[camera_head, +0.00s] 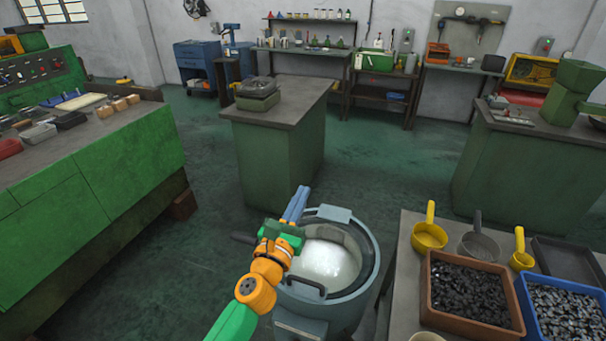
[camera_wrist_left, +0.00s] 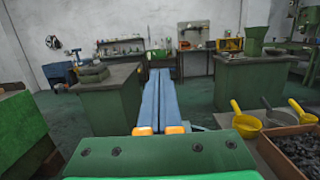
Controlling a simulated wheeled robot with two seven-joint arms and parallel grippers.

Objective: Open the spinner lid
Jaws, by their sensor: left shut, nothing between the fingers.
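The spinner (camera_head: 360,300) is a round grey-blue drum standing on the floor at the lower middle of the head view. Its round top (camera_head: 372,262) looks covered by a see-through lid, with a pale dome showing inside. A dark handle (camera_head: 303,286) sits at the near left edge, and a flat grey bracket (camera_head: 336,213) is at the far edge. My left gripper (camera_head: 300,192) is over the spinner's left side, its blue fingers pointing away past the far rim. The fingers (camera_wrist_left: 160,74) are together and empty. They hide part of the left rim. My right gripper is not in view.
A table (camera_head: 400,255) right of the spinner holds scoops (camera_head: 429,236), a brown bin (camera_head: 465,317) and a blue bin of dark metal parts (camera_head: 563,312). A green cabinet (camera_head: 262,160) stands beyond. A green machine bench (camera_head: 100,185) is left. Open floor lies between.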

